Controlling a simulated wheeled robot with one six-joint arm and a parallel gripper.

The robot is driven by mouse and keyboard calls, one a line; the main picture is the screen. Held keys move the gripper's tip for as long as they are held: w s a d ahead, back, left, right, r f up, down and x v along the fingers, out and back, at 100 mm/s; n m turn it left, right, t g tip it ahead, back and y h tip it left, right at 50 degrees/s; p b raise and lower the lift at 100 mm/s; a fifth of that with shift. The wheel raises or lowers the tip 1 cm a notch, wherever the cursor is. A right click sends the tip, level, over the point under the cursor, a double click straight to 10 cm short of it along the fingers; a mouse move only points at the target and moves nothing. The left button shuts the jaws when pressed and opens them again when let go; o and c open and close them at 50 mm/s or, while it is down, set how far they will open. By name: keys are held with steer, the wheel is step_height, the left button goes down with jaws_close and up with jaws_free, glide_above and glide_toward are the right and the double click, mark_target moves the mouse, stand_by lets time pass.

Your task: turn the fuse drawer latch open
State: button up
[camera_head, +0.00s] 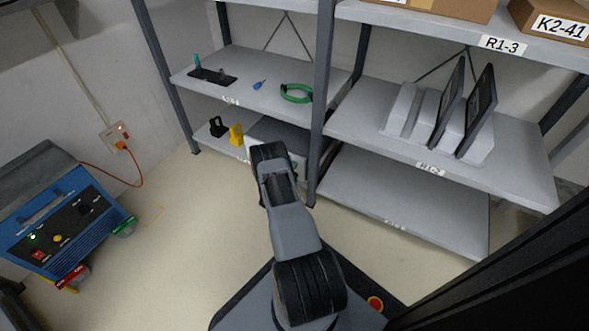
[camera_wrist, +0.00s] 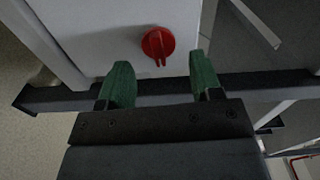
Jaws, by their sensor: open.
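In the wrist view, a round red knob (camera_wrist: 158,44) with a raised grip sits on a light grey panel (camera_wrist: 95,35). I take the knob for the fuse drawer latch. My gripper (camera_wrist: 160,82) shows two green fingers, spread apart and empty, below the knob in the picture. The knob lies between the lines of the two fingers, a little beyond their tips, and does not look touched. In the head view, my arm reaches to the lower shelf, and its own links hide the gripper and the red knob.
A dark shelf rail (camera_wrist: 60,98) crosses behind my fingers. In the head view, yellow and black padlocks (camera_head: 236,134) stand left of my arm on the lower shelf. A blue machine (camera_head: 65,220) stands on the floor at left. The lower right shelf (camera_head: 410,205) is empty.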

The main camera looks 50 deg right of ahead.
steer(key=p+v, duration=0.4)
steer(key=v, duration=0.8)
steer(key=shift+a, duration=0.25)
steer(key=shift+s, duration=0.1)
